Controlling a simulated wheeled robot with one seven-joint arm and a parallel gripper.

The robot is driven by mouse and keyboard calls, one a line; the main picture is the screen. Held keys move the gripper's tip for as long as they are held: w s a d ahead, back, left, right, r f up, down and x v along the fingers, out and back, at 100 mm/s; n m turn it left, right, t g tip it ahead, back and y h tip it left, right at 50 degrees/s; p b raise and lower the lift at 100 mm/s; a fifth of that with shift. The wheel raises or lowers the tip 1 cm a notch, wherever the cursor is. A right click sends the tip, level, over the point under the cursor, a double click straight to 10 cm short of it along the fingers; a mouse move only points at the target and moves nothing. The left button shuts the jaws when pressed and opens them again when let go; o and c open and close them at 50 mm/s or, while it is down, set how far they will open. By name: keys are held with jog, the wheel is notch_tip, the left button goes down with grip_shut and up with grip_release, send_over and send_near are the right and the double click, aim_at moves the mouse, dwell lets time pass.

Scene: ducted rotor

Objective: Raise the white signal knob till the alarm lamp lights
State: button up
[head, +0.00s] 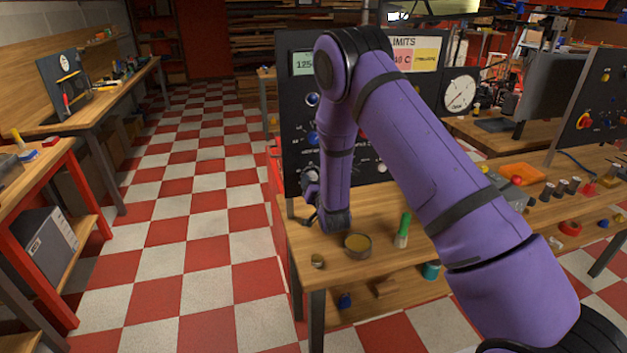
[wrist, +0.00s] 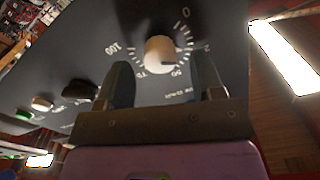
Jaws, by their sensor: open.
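A white knob (wrist: 159,54) with a printed scale around it, marked from 0 to 100, is on the dark panel (wrist: 60,60) in the wrist view. My gripper (wrist: 163,75) is open, with one dark finger on each side of the knob in the picture. Gaps show between the knob and both fingers, and I cannot tell how far the knob reaches between them. In the head view my arm hides much of the panel (head: 296,125) and my gripper is at its lower left part. I cannot make out a lit alarm lamp.
A black knob (wrist: 80,90) and another pale knob (wrist: 42,103) sit left on the panel in the wrist view. On the bench (head: 385,258) below are a round tin (head: 357,245) and a green-handled brush (head: 403,230). The checkered floor to the left is clear.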

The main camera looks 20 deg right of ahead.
jog(key=shift+w, duration=0.95)
jog(key=c, duration=0.9)
jog(key=shift+m, duration=0.3)
jog(key=shift+d+m, duration=0.1)
jog(key=shift+m, duration=3)
